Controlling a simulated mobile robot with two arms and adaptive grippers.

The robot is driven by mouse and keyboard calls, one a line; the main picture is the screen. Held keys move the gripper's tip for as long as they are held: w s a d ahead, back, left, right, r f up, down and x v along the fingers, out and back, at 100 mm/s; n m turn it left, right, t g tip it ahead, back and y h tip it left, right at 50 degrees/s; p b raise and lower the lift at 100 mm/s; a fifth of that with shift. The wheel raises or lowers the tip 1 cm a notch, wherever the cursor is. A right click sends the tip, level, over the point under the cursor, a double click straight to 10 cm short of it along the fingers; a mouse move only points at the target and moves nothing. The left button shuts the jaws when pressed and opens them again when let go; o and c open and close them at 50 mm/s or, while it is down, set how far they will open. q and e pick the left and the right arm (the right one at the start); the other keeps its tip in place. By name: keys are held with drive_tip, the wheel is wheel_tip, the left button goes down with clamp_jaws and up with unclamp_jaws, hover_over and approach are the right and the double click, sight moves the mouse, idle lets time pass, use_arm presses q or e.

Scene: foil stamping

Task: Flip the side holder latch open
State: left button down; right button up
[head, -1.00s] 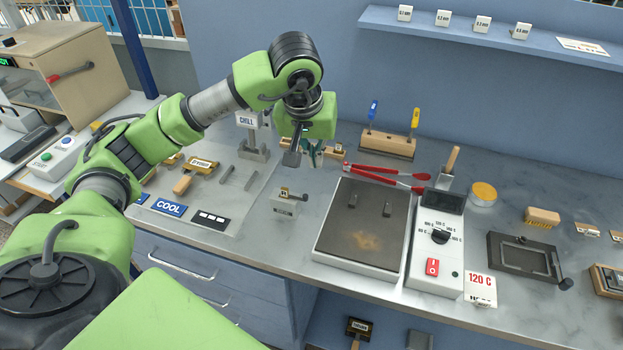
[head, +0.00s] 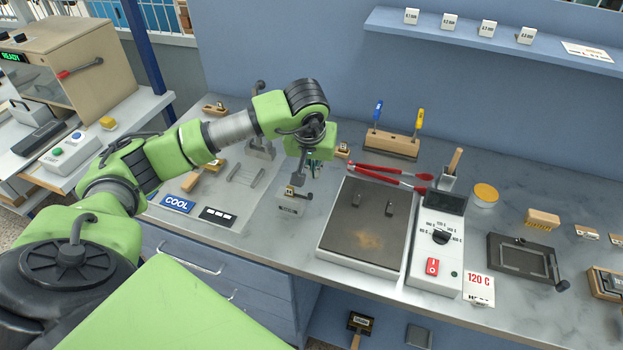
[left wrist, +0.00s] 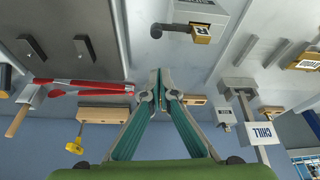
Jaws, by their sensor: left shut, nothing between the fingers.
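The side holder (head: 290,207) is a small grey block at the table's front, left of the hot plate, with a brass piece (head: 290,191) at its top. In the left wrist view the holder (left wrist: 200,12) is at the top, with a brass piece (left wrist: 201,34) marked with a letter. A short lever with a dark round knob (left wrist: 156,31) sticks out from its side, which looks like the latch. My left gripper (left wrist: 160,74) has its teal fingers shut and empty, apart from the knob. In the head view the gripper (head: 305,172) is just above and behind the holder. My right gripper is not in view.
The hot plate (head: 342,252) stands right of the holder, with red tongs (head: 385,172) behind it. A wooden stand (head: 388,146) with blue and yellow handled tools is at the back.

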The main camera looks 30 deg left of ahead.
use_arm(q)
drive_tip(key=s+p, duration=0.1)
drive_tip(key=s+d+f+p, duration=0.1)
drive_tip(key=s, duration=0.1)
drive_tip(key=shift+s+d+f, duration=0.15)
drive_tip(key=shift+d, duration=0.05)
idle(0.4)
drive_tip(key=shift+f+m+b, duration=0.1)
drive_tip(key=shift+m+b, duration=0.3)
drive_tip(key=shift+s+d, duration=0.1)
